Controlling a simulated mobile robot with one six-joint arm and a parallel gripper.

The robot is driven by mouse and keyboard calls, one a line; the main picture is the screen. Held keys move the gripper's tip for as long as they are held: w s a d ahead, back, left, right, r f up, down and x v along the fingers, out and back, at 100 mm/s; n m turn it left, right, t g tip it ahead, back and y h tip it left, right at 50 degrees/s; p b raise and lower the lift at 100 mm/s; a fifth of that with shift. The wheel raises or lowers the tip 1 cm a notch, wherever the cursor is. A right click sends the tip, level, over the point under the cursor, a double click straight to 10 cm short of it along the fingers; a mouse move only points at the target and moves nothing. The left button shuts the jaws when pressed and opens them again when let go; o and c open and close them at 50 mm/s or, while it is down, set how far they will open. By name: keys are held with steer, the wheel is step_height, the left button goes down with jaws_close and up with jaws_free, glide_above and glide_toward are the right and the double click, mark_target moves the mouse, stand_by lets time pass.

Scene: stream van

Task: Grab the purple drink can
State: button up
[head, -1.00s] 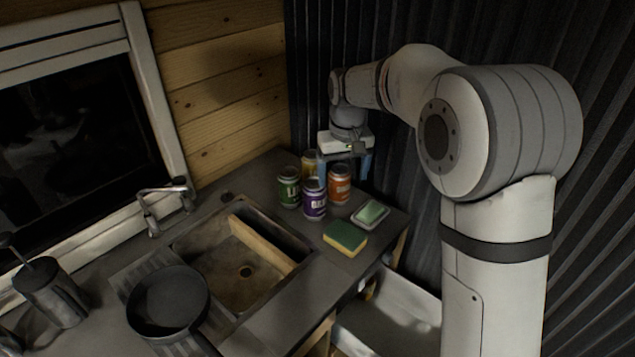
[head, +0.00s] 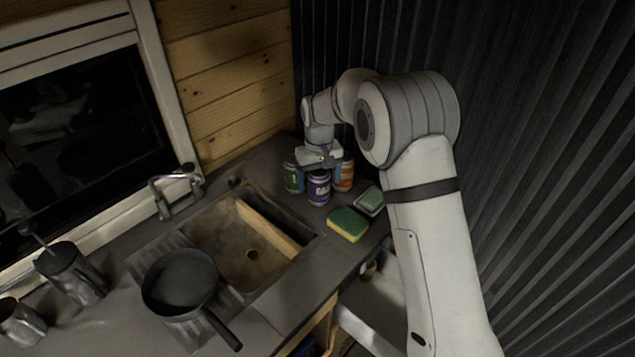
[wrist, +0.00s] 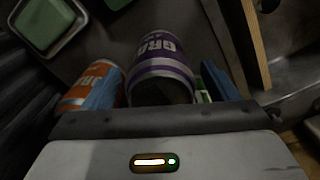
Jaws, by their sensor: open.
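The purple drink can (head: 318,189) stands upright on the counter, at the front of a small group of cans. In the wrist view the purple can (wrist: 162,58) lies between my gripper's two blue fingers, with a visible gap on its right side. My gripper (head: 318,169) is open and sits over the cans, its body covering some of their tops. An orange can (head: 344,175) stands to the right, close to the left finger in the wrist view. A green can (head: 293,178) stands to the left, mostly hidden behind the right finger in the wrist view.
A green and yellow sponge (head: 347,224) lies in front of the cans, with a soap dish (head: 370,199) beside it. The sink (head: 222,248) is to the left, with a black pan (head: 180,284) nearby. A corrugated wall (head: 540,150) rises on the right.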

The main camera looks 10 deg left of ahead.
steer(key=shift+f, duration=0.1)
steer(key=shift+c, duration=0.2)
steer(key=c, duration=1.3)
steer(key=shift+o, duration=0.2)
